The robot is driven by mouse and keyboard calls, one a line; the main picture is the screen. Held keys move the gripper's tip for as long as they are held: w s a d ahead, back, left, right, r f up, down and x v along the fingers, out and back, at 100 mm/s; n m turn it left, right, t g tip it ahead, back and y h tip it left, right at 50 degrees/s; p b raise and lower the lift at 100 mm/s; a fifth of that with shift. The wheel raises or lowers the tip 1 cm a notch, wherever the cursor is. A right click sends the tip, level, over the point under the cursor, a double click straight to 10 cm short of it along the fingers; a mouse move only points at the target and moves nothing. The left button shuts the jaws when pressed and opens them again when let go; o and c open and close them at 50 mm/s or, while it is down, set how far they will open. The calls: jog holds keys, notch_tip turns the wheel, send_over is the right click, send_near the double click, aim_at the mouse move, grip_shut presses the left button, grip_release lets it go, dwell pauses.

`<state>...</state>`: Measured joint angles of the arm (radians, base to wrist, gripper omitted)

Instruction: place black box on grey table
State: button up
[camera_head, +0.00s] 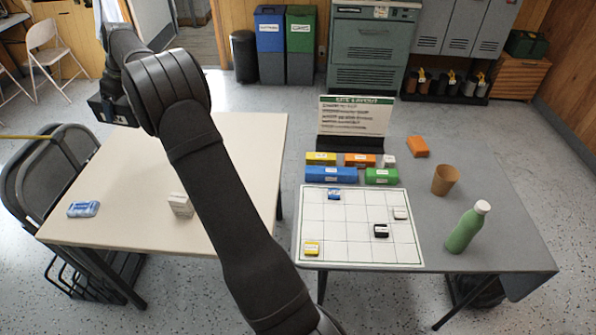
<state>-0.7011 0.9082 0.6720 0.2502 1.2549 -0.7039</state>
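A small black box (381,231) with a pale label lies on a white gridded board, on the right part of its grid. The board (340,254) lies on the grey table (506,215) at the right. My arm reaches from the bottom centre up to the upper left. My gripper (104,110) is at the far left end of the arm, above the far left side of the cream table, well away from the black box. It is dark and small there, and its fingers cannot be made out.
Other small boxes sit on the board, with coloured blocks (332,174) and a sign (355,117) behind. A brown cup (445,180) and green bottle (467,228) stand at the right. The cream table (128,178) holds a white box (180,205) and blue item (83,209).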

jog(key=w+d+m+t, duration=0.1)
jog(key=w+d+m, duration=0.1)
jog(key=w+d, duration=0.65)
jog(key=w+d+m, duration=0.2)
jog(key=w+d, duration=0.1)
jog(key=d, duration=1.1)
jog(key=w+d+m+t, duration=0.1)
jog(key=w+d, duration=0.4)
jog(key=d, duration=0.6)
jog(key=d+m+t+h, duration=0.15)
jog(key=d+m, duration=0.45)
jog(key=d, duration=2.9)
jog(key=s+d+m+h, duration=0.1)
jog(key=s+d, duration=0.3)
jog(key=d, duration=0.5)
jog(key=s+d+m+h, duration=0.1)
jog(key=s+d, duration=0.3)
jog(key=d, duration=0.4)
jog(key=s+d+m+h, duration=0.3)
jog(key=s+d+m, duration=0.4)
jog(key=s+d, duration=2.35)
send_near(491, 221)
jog(key=shift+w+d+f, duration=0.1)
jog(key=shift+w+d, duration=0.15)
jog(key=shift+w, duration=0.25)
jog(key=shift+w+d, duration=0.25)
jog(key=shift+w, duration=0.25)
jog(key=shift+f, duration=2)
